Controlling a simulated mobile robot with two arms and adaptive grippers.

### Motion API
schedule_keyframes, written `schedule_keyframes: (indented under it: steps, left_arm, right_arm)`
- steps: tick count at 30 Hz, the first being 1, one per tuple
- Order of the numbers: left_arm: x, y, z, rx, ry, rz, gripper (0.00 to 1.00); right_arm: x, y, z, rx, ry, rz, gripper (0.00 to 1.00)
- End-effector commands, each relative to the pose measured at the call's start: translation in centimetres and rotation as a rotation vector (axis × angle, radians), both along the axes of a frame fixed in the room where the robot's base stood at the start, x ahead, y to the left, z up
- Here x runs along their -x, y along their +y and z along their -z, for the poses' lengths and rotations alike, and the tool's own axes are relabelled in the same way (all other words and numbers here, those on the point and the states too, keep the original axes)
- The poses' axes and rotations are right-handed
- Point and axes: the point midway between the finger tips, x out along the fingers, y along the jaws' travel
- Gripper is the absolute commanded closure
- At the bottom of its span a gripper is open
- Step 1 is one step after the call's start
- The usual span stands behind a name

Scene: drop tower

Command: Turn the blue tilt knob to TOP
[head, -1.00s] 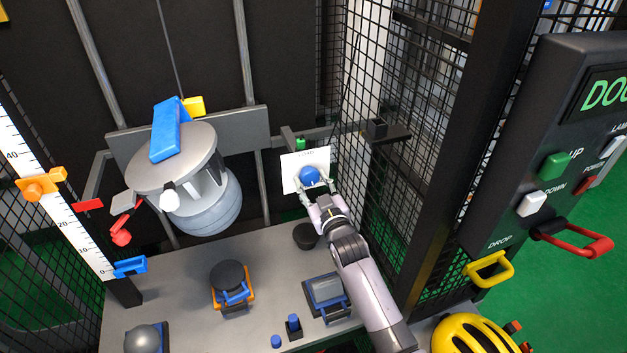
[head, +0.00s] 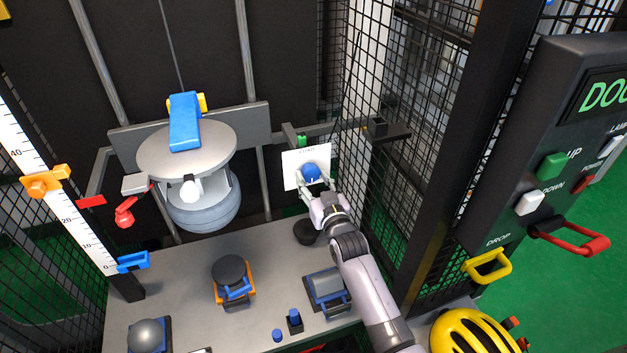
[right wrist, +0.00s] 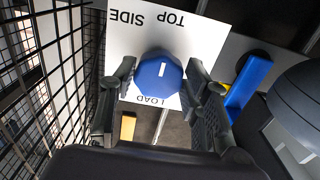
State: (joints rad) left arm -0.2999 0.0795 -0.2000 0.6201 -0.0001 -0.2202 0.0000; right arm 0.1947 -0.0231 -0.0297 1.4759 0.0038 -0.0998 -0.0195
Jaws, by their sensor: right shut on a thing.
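The blue tilt knob (head: 311,173) sits on a white label plate (head: 292,157) at the back right of the tower. In the right wrist view the knob (right wrist: 158,75) has a short white mark, and the plate reads SIDE, TOP and LOAD, upside down. The white mark lies along the line towards TOP. My right gripper (head: 317,188) is shut on the knob, with one finger on each side of it; the fingers also show in the right wrist view (right wrist: 160,85). My left gripper is not in view.
A round grey carriage (head: 187,150) with a blue piece (head: 184,122) hangs left of the knob. Wire mesh (head: 355,150) stands close to the right. A grey bench (head: 190,290) with several small parts lies below. A control box (head: 545,150) is at the right.

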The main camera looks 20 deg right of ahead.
Motion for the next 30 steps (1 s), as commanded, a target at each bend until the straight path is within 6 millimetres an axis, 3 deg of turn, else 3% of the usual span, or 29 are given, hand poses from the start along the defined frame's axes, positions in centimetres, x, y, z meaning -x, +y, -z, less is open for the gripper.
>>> schedule_keyframes:
  steps: [1, 2, 9, 21, 26, 30]
  left_arm:
    - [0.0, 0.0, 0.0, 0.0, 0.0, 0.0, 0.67]
    - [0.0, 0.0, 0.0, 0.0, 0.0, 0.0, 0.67]
    - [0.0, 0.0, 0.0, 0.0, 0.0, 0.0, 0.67]
    - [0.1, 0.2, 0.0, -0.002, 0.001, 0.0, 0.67]
    - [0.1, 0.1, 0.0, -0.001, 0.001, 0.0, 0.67]
    - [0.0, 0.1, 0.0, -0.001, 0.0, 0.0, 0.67]
  right_arm:
    - [0.1, 0.0, 0.2, 0.0, 0.005, 0.0, 0.84]
    - [0.1, 0.0, 0.2, 0.0, 0.004, 0.0, 0.55]
    - [0.0, 0.0, 0.1, 0.001, 0.002, 0.0, 0.39]
    - [0.5, 0.0, 0.1, 0.001, 0.002, 0.0, 0.37]
    - [2.7, -0.1, 0.1, 0.001, 0.001, 0.0, 0.37]
    - [5.8, -0.2, 0.2, 0.001, 0.004, 0.0, 0.37]
